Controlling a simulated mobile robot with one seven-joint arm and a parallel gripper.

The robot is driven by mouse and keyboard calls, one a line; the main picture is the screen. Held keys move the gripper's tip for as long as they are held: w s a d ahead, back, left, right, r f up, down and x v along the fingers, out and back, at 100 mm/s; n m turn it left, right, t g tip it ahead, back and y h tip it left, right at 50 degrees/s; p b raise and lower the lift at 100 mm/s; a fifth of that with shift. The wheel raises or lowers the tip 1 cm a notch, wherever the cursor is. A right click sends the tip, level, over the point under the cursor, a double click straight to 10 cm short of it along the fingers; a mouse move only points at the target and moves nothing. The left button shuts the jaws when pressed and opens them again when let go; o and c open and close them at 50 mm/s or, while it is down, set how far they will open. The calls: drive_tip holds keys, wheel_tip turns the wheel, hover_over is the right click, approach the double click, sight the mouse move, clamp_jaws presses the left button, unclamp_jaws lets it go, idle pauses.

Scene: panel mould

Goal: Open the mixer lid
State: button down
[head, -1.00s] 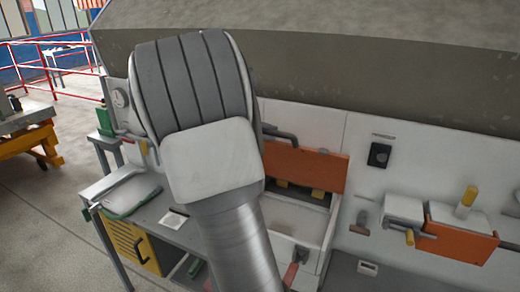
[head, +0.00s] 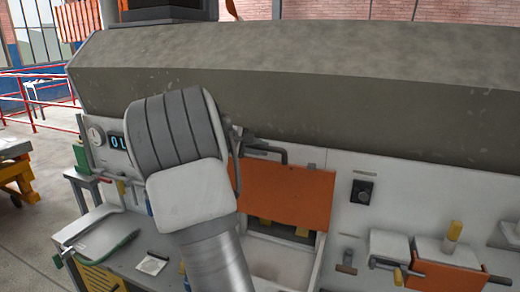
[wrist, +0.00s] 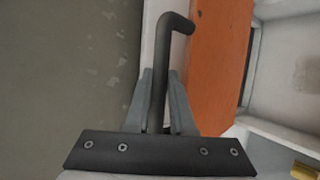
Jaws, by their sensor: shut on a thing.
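The mixer lid is an orange panel (head: 285,195) at the middle of the head view, standing up over a light box-like opening (head: 278,255). A dark bent handle (head: 268,149) runs along its top edge. In the wrist view the orange panel (wrist: 218,65) lies right of the handle (wrist: 175,22). My gripper (wrist: 160,85) is shut on the straight part of this handle, with a grey finger on each side. In the head view my arm hides most of the gripper and the panel's left edge.
A large grey overhanging hood (head: 300,105) spans above the lid. A grey side bench (head: 105,250) stands at left. A second orange panel (head: 445,275) with clamp-like fittings is at lower right. A black switch (head: 362,191) sits on the white wall.

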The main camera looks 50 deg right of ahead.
drive_tip(key=c, duration=0.8)
unclamp_jaws()
drive_tip(key=shift+o, duration=0.2)
drive_tip(key=b+v, duration=0.2)
drive_tip(key=v, duration=1.5)
drive_tip(key=shift+a+b, duration=0.2)
drive_tip(key=shift+b, duration=0.2)
drive_tip(key=shift+r, duration=0.1)
drive_tip(key=s+a+f+t+y, duration=0.2)
drive_tip(key=s+a+f+y, duration=0.2)
drive_tip(key=s+a, duration=0.3)
drive_tip(key=s+a+f+m+t+y, duration=0.1)
drive_tip(key=s+a+f+y, duration=0.3)
drive_tip(key=s+a, duration=0.4)
drive_tip(key=s+a+f+t+y, duration=0.3)
drive_tip(key=s+a+f, duration=0.3)
drive_tip(key=a, duration=0.5)
drive_tip(key=shift+s+a+f+m+y, duration=0.25)
drive_tip(key=shift+s+a+m+y, duration=0.15)
drive_tip(key=shift+s+y, duration=0.4)
